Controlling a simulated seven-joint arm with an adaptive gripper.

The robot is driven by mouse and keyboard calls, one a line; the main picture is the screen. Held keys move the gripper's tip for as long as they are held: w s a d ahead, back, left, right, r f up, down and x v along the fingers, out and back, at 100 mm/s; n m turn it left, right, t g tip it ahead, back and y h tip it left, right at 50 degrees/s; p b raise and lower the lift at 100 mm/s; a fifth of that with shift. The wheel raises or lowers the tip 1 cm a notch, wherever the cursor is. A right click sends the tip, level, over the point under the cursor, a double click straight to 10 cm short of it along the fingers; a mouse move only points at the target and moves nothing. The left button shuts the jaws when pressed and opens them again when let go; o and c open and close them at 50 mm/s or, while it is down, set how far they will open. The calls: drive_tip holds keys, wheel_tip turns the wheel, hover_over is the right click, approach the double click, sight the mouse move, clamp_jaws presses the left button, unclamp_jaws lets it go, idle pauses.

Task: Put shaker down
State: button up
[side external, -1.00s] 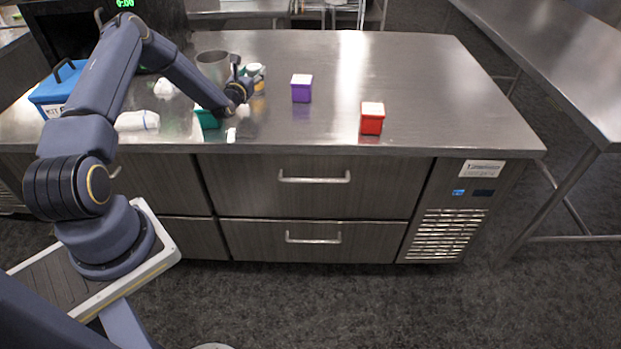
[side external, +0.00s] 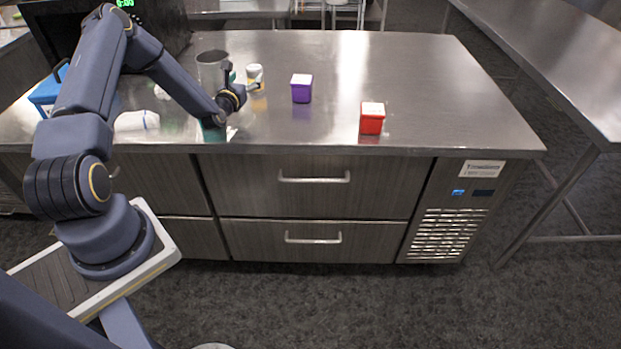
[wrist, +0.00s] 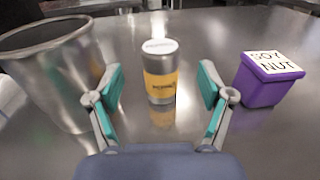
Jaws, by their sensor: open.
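The shaker (wrist: 160,72) is a small metal cylinder with a yellow label and a white top. It stands upright on the steel counter (wrist: 255,135). In the side view the shaker (side external: 255,76) is just beyond my gripper. My gripper (wrist: 160,95) is open, with a teal-padded finger on each side of the view and the shaker ahead, in line with the gap. No finger touches the shaker in the wrist view. In the side view my gripper (side external: 232,82) is low over the counter.
A metal pot (wrist: 55,70) stands left of the shaker. A purple box (wrist: 268,82) marked "soy nut" is to the right. A red box (side external: 372,118) sits nearer the front edge. A blue case (side external: 45,92) is at left. The counter's right side is clear.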

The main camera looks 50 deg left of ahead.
wheel_tip(320, 180, up, 6)
drive_tip(key=w+d+r+m+h, duration=0.2)
drive_tip(key=d+r+m+h, duration=0.1)
drive_tip(key=d+m, duration=0.4)
drive_tip(key=w+d+r+m+h, duration=0.1)
drive_tip(key=d+r+m+h, duration=0.2)
drive_tip(key=d+m, duration=0.35)
drive_tip(key=s+d+r+m+g+h, duration=0.25)
drive_tip(key=s+d+r+m, duration=0.25)
drive_tip(key=d+m, duration=0.4)
drive_tip(key=s+d+r+m+g, duration=0.1)
drive_tip(key=s+d+m+g, duration=0.2)
drive_tip(key=s+m, duration=0.7)
drive_tip(key=s+d+r+m+g+h, duration=0.1)
drive_tip(key=s+d+m, duration=0.7)
drive_tip(key=s, duration=0.9)
drive_tip(key=r+m+g, duration=0.1)
drive_tip(key=m+g, duration=0.1)
drive_tip(key=shift+s+d+g, duration=0.3)
drive_tip(key=shift+s+g, duration=0.05)
drive_tip(key=shift+h, duration=0.25)
idle(2.0)
